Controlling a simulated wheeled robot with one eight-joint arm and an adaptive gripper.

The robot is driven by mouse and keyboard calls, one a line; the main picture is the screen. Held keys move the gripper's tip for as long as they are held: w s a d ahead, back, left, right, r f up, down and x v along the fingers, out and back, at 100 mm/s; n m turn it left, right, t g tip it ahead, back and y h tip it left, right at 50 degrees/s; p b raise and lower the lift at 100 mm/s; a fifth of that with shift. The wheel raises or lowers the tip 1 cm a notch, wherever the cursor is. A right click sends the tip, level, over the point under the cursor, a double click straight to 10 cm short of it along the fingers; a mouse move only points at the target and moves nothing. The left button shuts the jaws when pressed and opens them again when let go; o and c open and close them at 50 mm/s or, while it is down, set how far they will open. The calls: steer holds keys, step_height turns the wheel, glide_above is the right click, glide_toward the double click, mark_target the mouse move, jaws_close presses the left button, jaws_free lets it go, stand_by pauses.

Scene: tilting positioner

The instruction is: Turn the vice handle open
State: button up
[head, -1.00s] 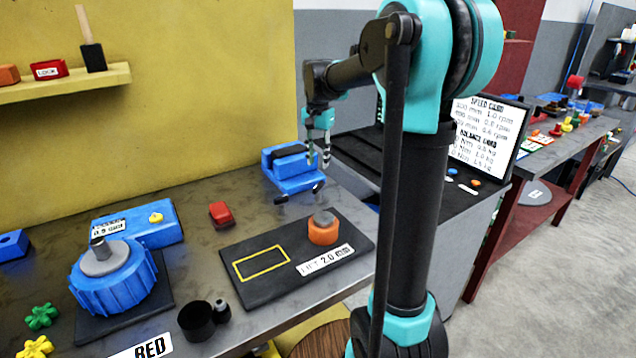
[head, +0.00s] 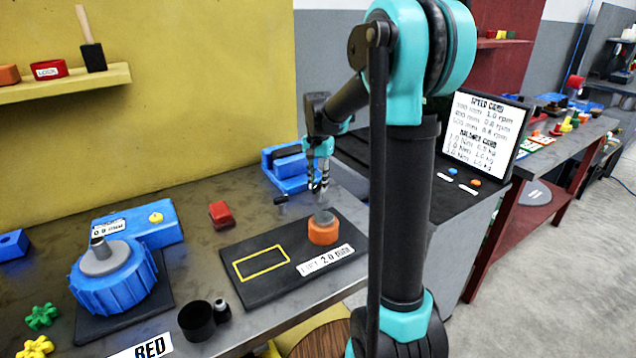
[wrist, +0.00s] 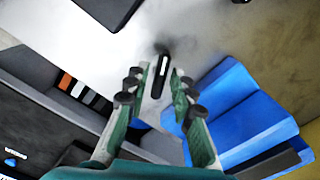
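The blue vice (head: 288,179) stands at the far right corner of the bench, and its blue body is at the right of the wrist view (wrist: 235,105). The black end of its handle (head: 281,199) shows left of my gripper in the head view; the rest is hidden behind the fingers. In the wrist view a black handle bar (wrist: 161,72) lies between the fingertips. My gripper (head: 318,187) points down in front of the vice, and the wrist view shows its fingers (wrist: 158,86) open with gaps on both sides of the bar. I cannot tell if any finger touches it.
A black plate (head: 262,293) with an orange knob (head: 323,229) lies in front of the vice. A red block (head: 221,214) and a blue rotary fixture (head: 115,280) are further left. A sign board (head: 483,135) stands right of my arm.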

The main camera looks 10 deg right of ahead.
jaws_close()
